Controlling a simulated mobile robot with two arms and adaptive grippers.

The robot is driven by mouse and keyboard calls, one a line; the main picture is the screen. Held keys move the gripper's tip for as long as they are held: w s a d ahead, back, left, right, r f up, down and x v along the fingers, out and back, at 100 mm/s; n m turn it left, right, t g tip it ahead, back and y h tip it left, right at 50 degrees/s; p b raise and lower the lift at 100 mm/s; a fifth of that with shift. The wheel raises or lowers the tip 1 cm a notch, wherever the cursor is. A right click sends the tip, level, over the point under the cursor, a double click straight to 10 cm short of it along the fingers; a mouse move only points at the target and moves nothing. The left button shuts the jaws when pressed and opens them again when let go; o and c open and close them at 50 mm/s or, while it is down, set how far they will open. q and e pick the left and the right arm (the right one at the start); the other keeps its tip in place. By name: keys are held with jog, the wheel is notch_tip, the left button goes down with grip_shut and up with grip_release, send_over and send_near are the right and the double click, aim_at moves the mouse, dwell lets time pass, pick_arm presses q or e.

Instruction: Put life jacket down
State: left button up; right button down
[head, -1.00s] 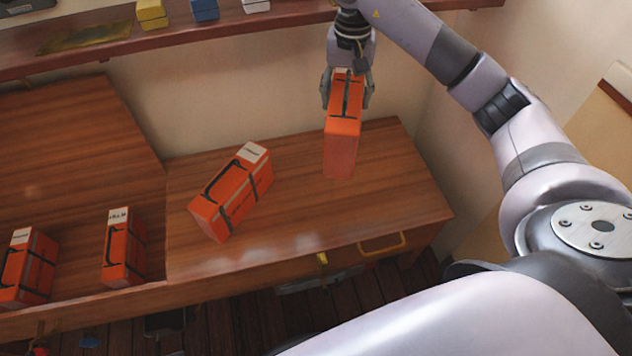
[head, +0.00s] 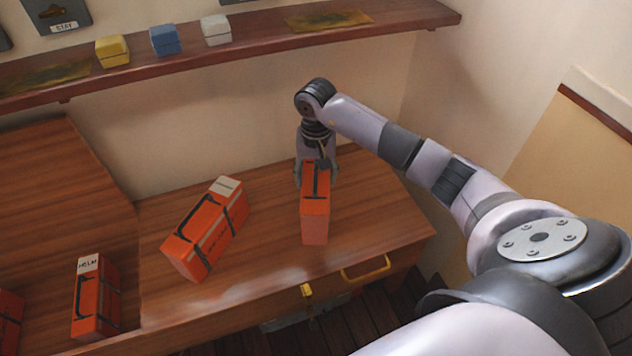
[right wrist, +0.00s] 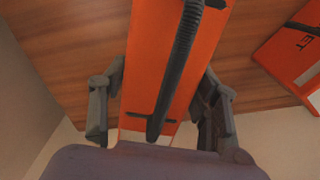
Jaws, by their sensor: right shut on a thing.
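An orange life jacket pack (head: 315,217) with a black strap is at the right part of the wooden counter. My right gripper (head: 316,172) is shut on its far end. In the right wrist view the pack (right wrist: 178,60) lies between the two fingers (right wrist: 160,110), its strap facing the camera. Its underside is hidden, so I cannot tell whether it touches the counter. A second orange pack (head: 205,232) with a white end lies at an angle to the left, apart from the held one. My left gripper is not in view.
The wooden counter (head: 385,215) is bare right of the held pack. Another orange pack (head: 97,300) stands in the lower section at left, with one more (head: 8,318) at the edge. A shelf (head: 250,50) with small boxes runs above. A yellow handle (head: 365,268) is on the front.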

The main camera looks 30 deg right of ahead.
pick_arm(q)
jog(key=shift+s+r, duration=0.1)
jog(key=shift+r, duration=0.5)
pick_arm(e)
notch_tip(320, 180, down, 2)
jog(key=shift+f, duration=0.1)
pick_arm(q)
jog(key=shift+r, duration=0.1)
pick_arm(e)
jog(key=c, duration=0.6)
grip_release()
pick_arm(q)
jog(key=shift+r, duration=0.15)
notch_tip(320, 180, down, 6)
jog(key=p, duration=0.1)
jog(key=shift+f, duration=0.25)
pick_arm(e)
notch_tip(320, 180, up, 12)
